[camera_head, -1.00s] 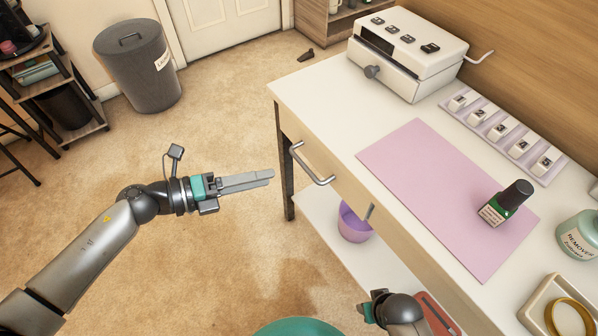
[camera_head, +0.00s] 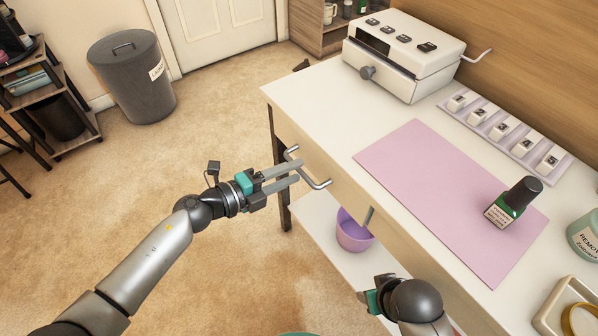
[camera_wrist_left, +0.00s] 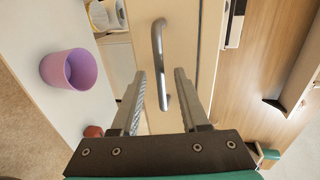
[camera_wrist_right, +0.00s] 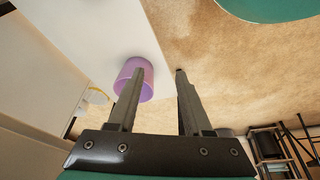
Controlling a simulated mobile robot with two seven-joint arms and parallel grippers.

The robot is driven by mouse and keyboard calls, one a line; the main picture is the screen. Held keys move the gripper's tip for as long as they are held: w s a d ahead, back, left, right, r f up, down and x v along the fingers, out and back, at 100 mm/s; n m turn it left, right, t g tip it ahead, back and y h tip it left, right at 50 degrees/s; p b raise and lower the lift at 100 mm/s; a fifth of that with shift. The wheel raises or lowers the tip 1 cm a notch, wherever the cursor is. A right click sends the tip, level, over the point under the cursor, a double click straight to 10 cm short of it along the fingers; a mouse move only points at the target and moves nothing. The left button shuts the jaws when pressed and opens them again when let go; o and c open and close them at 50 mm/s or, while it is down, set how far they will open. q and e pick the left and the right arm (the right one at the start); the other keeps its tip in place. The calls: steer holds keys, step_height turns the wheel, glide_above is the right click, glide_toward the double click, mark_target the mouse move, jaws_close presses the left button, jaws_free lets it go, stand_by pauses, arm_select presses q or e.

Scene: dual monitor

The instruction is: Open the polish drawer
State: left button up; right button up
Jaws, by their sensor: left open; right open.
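The drawer front (camera_head: 325,178) is cream, in the side of the white table, and looks shut. It carries a bent metal bar handle (camera_head: 318,184). My left gripper (camera_head: 298,170) is open at the handle in the head view. In the left wrist view the handle (camera_wrist_left: 159,62) runs lengthwise, its near end between the two open fingers (camera_wrist_left: 158,85); I cannot tell whether they touch it. My right gripper (camera_head: 367,290) is low by the table's front side. In the right wrist view its fingers (camera_wrist_right: 153,85) are open and empty.
A pink mat (camera_head: 440,195) with a dark green polish bottle (camera_head: 512,203) lies on the tabletop. A white box machine (camera_head: 405,55) stands at the far end. A purple bucket (camera_head: 353,232) sits on the lower shelf. Open floor lies left of the table.

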arm_select(q)
steer(key=shift+x, duration=1.3)
arm_select(e)
steer(key=shift+w+r, duration=0.2)
steer(key=shift+r, duration=0.65)
arm_select(q)
jaws_close()
